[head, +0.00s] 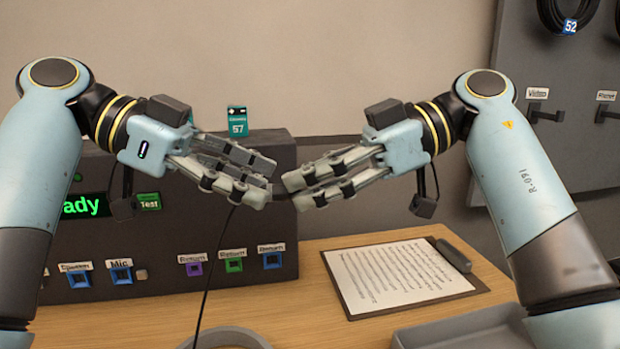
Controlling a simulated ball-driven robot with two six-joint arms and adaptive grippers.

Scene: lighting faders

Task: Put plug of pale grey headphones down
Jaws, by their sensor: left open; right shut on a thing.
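My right gripper (297,192) is shut on the plug (277,190), a small dark piece between the two grippers, mostly hidden by the fingers. My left gripper (262,181) is open, its fingertips facing the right gripper's and very close to the plug; I cannot tell whether they touch it. A thin dark cable (206,275) hangs from near the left fingertips towards the desk. The pale grey headphones (226,335) show only as a curved band at the bottom edge.
A dark panel (200,275) with coloured, labelled sockets and a green "Ready" display stands behind the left gripper. A clipboard (400,275) lies on the wooden desk (320,318). A grey tray (450,335) sits front right. Wall hooks (545,114) are at right.

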